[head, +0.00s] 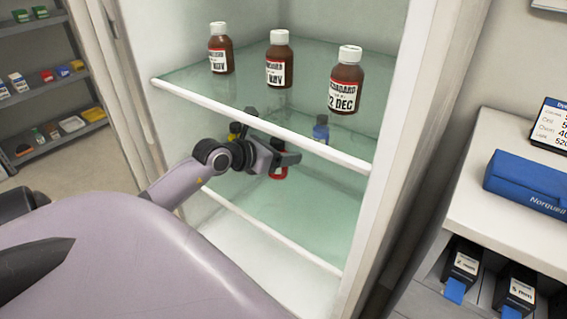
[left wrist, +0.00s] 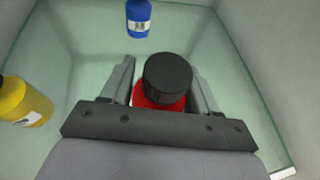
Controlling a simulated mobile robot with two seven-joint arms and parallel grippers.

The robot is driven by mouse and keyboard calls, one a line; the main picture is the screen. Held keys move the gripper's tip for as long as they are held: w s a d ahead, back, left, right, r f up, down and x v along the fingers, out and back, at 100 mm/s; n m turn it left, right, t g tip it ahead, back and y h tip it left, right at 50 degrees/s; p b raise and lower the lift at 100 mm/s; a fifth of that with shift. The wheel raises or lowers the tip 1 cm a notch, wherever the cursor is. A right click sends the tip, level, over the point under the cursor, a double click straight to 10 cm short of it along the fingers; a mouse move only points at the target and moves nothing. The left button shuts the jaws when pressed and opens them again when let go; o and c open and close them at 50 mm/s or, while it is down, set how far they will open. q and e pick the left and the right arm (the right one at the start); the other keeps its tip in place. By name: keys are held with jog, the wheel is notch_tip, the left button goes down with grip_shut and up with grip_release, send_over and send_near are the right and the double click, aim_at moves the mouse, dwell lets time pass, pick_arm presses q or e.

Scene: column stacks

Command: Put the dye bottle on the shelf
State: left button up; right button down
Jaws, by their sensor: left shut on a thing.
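My left gripper (head: 284,160) reaches into the open cabinet, between its upper and lower glass shelves. It is shut on a red dye bottle (head: 278,174), partly hidden by the gripper in the head view. In the left wrist view the red bottle (left wrist: 160,98), with a black cap, stands between the two fingers (left wrist: 162,74). The lower glass shelf (head: 300,205) is beneath it; I cannot tell whether the bottle touches it. A blue bottle (head: 321,131) and a yellow bottle (head: 235,130) stand on this level, behind and to the left. My right gripper is out of view.
Several brown labelled bottles, one here (head: 346,82), stand on the upper glass shelf (head: 190,88), whose white front edge passes above my left arm. The cabinet's side walls are close. A white counter with a blue case (head: 525,183) is at right.

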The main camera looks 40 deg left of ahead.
pick_arm(q)
jog(key=shift+w+f+b, duration=0.2)
jog(key=shift+f+b, duration=0.15)
jog(key=shift+f, duration=1.35)
jog(key=shift+f, duration=0.2)
jog(key=o, duration=1.2)
jog(key=shift+r, duration=0.15)
jog(key=shift+s+r, duration=0.1)
jog(key=shift+s, duration=0.1)
jog(key=p+v, duration=0.1)
jog(key=v, duration=1)
jog(key=shift+s+r, duration=0.15)
jog(key=shift+s, duration=0.15)
